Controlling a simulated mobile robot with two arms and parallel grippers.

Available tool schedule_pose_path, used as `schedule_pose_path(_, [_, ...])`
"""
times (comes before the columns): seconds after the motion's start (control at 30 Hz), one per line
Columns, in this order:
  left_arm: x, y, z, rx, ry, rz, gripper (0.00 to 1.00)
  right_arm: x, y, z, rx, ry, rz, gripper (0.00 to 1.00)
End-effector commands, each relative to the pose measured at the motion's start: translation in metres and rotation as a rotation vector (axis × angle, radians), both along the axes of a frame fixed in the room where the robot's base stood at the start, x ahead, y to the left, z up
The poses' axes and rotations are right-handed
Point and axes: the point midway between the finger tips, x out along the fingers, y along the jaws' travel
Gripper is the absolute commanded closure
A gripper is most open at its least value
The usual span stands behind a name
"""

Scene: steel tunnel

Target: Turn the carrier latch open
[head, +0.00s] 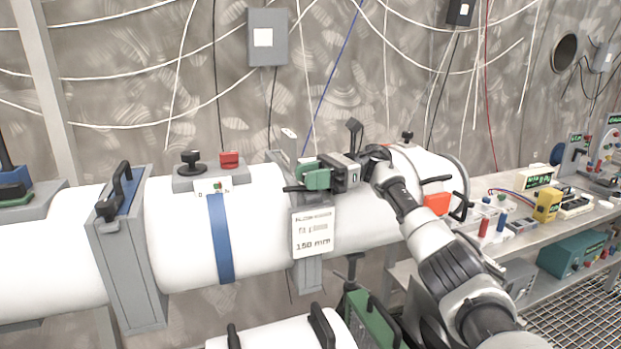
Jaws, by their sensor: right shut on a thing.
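A long white tube (270,235) runs across the view, with grey collars around it. A small green and dark fitting, which looks like the carrier latch (316,179), sits on top of the tube just above a white tag reading "150 mm" (313,233). My right arm comes in from the lower right. My right gripper (338,174) points left and is shut on the latch. The jaws cover part of the latch, so its exact turn angle cannot be told. My left gripper is not in view.
A black knob (191,160) and a red block (229,160) stand on the tube farther left. A grey clamp with a black handle (122,180) rings the tube. A bench (480,190) with instruments stands at right. Cables hang along the wall.

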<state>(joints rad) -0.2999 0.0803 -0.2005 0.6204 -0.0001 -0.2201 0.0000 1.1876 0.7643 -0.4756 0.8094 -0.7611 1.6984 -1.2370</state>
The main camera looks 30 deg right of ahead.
Motion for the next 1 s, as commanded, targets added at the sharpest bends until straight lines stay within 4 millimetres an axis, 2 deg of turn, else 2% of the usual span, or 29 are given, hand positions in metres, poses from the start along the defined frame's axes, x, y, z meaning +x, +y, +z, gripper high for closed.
schedule_pose_path(0.4, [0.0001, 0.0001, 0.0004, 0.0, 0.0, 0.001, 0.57, 0.0003, 0.0002, 0.0017, 0.001, -0.002, 0.142, 0.87])
schedule_pose_path(0.93, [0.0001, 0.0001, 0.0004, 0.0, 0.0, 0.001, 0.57, -0.0001, 0.0002, 0.0011, 0.0, -0.002, 0.161, 0.87])
schedule_pose_path(0.97, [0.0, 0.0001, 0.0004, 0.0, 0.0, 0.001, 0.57, -0.0002, 0.0002, 0.0012, 0.0, -0.002, 0.161, 0.6])
schedule_pose_path(1.0, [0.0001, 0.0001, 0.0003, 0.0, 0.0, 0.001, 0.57, -0.0001, 0.0002, 0.0011, 0.0, -0.002, 0.161, 0.54])
